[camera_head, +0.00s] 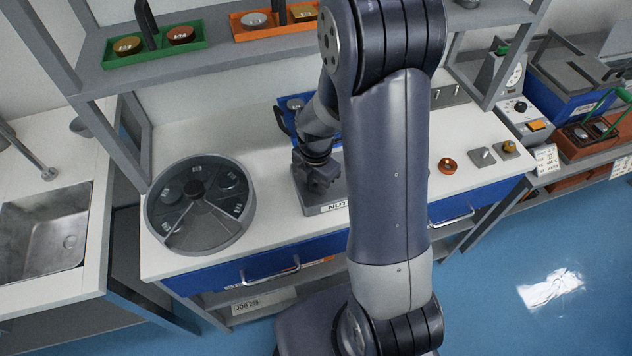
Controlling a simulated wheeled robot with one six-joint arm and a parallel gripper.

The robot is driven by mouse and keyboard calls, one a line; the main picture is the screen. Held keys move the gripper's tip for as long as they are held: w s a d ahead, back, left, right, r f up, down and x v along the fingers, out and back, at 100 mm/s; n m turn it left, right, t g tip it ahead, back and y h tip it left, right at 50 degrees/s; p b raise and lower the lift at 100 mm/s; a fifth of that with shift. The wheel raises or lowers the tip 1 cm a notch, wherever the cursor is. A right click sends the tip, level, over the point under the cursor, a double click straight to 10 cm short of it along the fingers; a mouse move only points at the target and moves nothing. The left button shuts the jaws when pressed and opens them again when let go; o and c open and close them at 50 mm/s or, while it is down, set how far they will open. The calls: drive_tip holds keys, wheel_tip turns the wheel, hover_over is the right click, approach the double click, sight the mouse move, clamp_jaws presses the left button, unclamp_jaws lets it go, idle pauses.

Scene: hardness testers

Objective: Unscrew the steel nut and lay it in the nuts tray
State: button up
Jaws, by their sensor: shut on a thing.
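My gripper (318,180) is low over a grey tray (312,208) whose front label begins "NUT". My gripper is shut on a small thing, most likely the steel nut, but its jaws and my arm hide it. I cannot tell whether the held thing touches the tray floor. My arm also covers the right part of the tray. To the right on the bench, a small grey block with a short upright stud (482,157) stands beside a block with a brass-coloured top (509,149).
A round grey sectioned tray (200,240) stands left on the white bench. A blue bin (291,104) is behind my gripper. A shelf above holds a green tray (155,60) and an orange tray (270,33).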

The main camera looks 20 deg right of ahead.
drive_tip(key=o, duration=1)
drive_tip(key=shift+s+f, duration=0.25)
drive_tip(key=shift+f, duration=0.15)
drive_tip(key=shift+o, duration=0.2)
drive_tip(key=shift+r, duration=0.1)
wheel_tip(320, 180, up, 11)
drive_tip(key=shift+w+r, duration=0.2)
drive_tip(key=shift+w, duration=0.15)
wheel_tip(320, 180, down, 11)
drive_tip(key=shift+s+r, duration=0.1)
drive_tip(key=shift+s, duration=0.05)
